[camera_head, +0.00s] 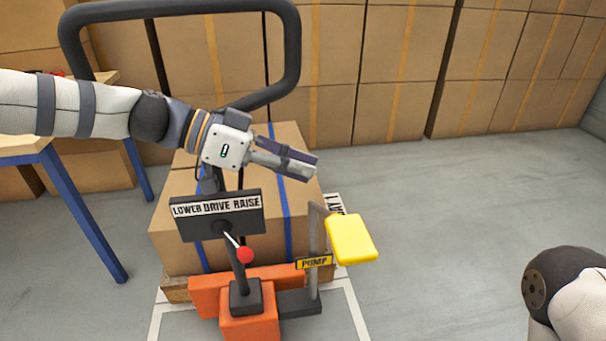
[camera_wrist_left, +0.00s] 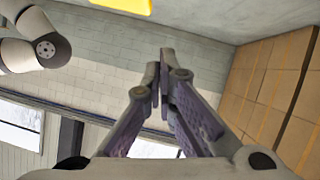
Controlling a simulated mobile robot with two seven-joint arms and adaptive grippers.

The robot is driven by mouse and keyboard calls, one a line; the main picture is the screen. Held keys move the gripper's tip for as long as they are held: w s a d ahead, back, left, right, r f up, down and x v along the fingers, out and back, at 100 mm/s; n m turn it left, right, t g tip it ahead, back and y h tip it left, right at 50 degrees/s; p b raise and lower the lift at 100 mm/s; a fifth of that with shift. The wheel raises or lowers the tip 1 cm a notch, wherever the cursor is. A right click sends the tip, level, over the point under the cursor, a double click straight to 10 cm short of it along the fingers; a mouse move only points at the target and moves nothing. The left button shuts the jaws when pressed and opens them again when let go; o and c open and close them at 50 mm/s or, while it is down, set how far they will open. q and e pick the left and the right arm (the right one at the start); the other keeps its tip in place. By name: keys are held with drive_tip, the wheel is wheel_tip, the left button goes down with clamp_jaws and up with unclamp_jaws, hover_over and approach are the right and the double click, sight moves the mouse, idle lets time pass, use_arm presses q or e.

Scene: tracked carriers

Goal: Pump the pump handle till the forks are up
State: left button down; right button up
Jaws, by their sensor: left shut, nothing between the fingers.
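The yellow pump handle (camera_head: 352,238) sits at the top of a grey lever to the right of the orange pallet jack (camera_head: 250,325), above a yellow PUMP label (camera_head: 314,262). Its yellow edge also shows at the top of the left wrist view (camera_wrist_left: 124,4). My left gripper (camera_head: 312,166) is shut and empty, above and to the left of the handle and apart from it. Its closed fingers fill the middle of the left wrist view (camera_wrist_left: 163,80). My right gripper is out of view; the forks are hidden under the load.
A LOWER DRIVE RAISE panel (camera_head: 218,215) and a red-knobbed lever (camera_head: 244,254) stand left of the handle. A black loop bar (camera_head: 290,50) rises behind my left arm. Strapped boxes (camera_head: 160,235) sit on the jack. A blue-legged table (camera_head: 85,215) is left; floor at right is clear.

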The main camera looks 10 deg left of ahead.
sight(327, 223)
use_arm(q)
drive_tip(key=x, duration=0.7)
drive_tip(key=shift+d+f, duration=0.1)
drive_tip(key=shift+f, duration=0.2)
drive_tip(key=shift+s+a+f, duration=0.1)
drive_tip(key=shift+s+f, duration=0.1)
drive_tip(key=shift+f, duration=0.35)
drive_tip(key=shift+s+a+f, duration=0.15)
drive_tip(key=shift+s+f, duration=0.1)
drive_tip(key=shift+f, duration=0.35)
drive_tip(key=shift+s+f, duration=0.15)
drive_tip(key=shift+f, duration=0.35)
